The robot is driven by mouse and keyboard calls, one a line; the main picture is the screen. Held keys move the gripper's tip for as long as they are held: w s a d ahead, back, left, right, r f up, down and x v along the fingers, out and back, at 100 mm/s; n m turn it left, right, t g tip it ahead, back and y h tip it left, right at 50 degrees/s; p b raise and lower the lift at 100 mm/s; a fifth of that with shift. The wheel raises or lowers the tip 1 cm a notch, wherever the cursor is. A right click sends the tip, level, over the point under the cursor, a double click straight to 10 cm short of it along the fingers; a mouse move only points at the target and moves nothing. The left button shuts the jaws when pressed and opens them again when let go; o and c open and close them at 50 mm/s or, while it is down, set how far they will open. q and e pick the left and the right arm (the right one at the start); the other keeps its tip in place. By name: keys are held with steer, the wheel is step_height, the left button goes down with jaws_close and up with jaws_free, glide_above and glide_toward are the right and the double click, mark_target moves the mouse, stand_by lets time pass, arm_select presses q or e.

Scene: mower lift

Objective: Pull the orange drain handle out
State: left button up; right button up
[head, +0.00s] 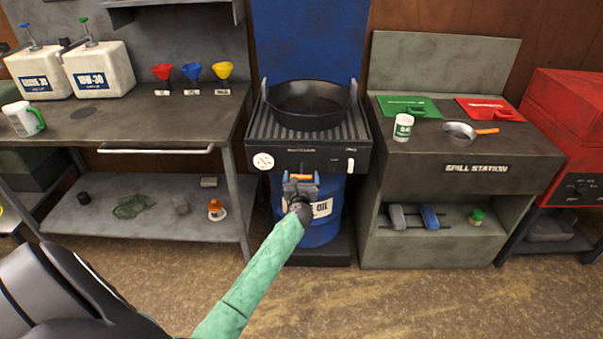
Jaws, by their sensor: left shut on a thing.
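The orange drain handle (301,177) shows at the front of the dark drain station (310,155), just below its front panel. My left gripper (300,184) reaches up to it from below on the green-sleeved arm and is shut on the handle. The gripper hides part of the handle, so how far it stands out from the panel cannot be told. A black round pan (309,104) sits on the ribbed top of the station. A blue oil drum (322,232) stands under it, partly behind my gripper. My right gripper is not in view.
A workbench (150,128) with a front rail, jugs and colored funnels stands at left. The spill station (476,155) with a small pan stands close at right, beside a red cabinet (570,130). The floor (400,300) in front is clear.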

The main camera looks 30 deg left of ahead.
mark_target(301, 179)
arm_select(q)
steer(key=shift+s+d+f, duration=0.1)
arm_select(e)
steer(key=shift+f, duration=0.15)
arm_select(q)
steer(key=o, duration=1.1)
steer(key=shift+s, duration=0.1)
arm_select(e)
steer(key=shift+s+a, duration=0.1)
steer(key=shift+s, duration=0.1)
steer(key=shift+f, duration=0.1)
arm_select(q)
steer(key=shift+s+d, duration=0.15)
steer(key=shift+s, duration=0.05)
steer(key=b+v, duration=0.1)
steer(key=v, duration=0.4)
steer(key=shift+s+d, duration=0.15)
steer(key=shift+s, duration=0.2)
steer(key=shift+v, duration=0.8)
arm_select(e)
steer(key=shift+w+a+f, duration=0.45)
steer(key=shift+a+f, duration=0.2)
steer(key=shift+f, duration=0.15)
